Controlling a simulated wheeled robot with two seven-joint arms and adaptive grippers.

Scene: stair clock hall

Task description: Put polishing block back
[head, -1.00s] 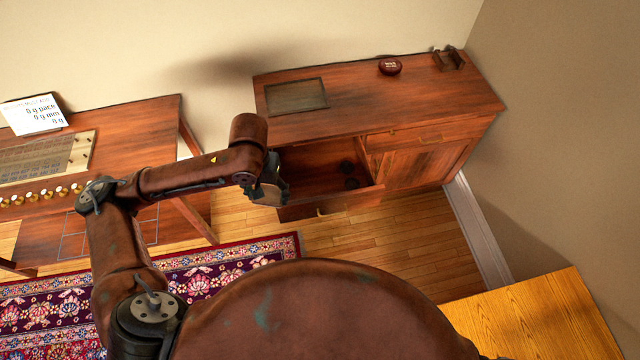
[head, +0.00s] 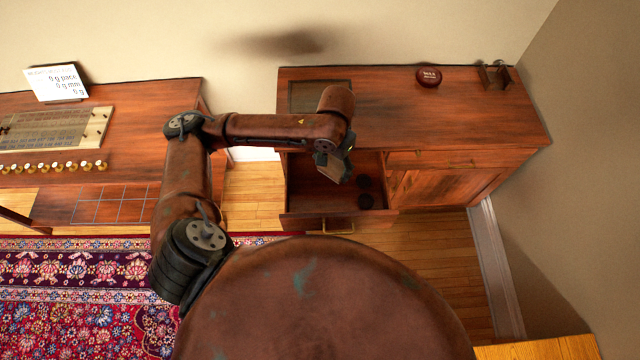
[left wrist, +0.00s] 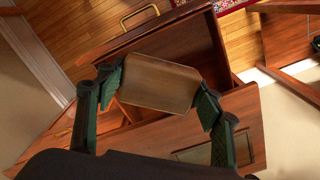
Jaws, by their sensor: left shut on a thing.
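My left gripper (head: 332,170) is above the open drawer (head: 310,197) of the wooden cabinet (head: 450,115). It is shut on the polishing block, a tan wooden block with a rounded edge. In the left wrist view the polishing block (left wrist: 158,83) sits between the two green-padded fingers (left wrist: 160,95), with the drawer below it. In the head view my wrist and fingers cover much of the block. Two dark round things (head: 365,190) lie in the right part of the drawer. My right gripper is not in view.
On the cabinet top are a dark inset panel (head: 312,96), a red round tin (head: 429,77) and a small dark wooden holder (head: 494,75). A table (head: 140,150) with a sign (head: 56,84) and several brass weights stands left. A patterned rug (head: 80,290) covers the floor.

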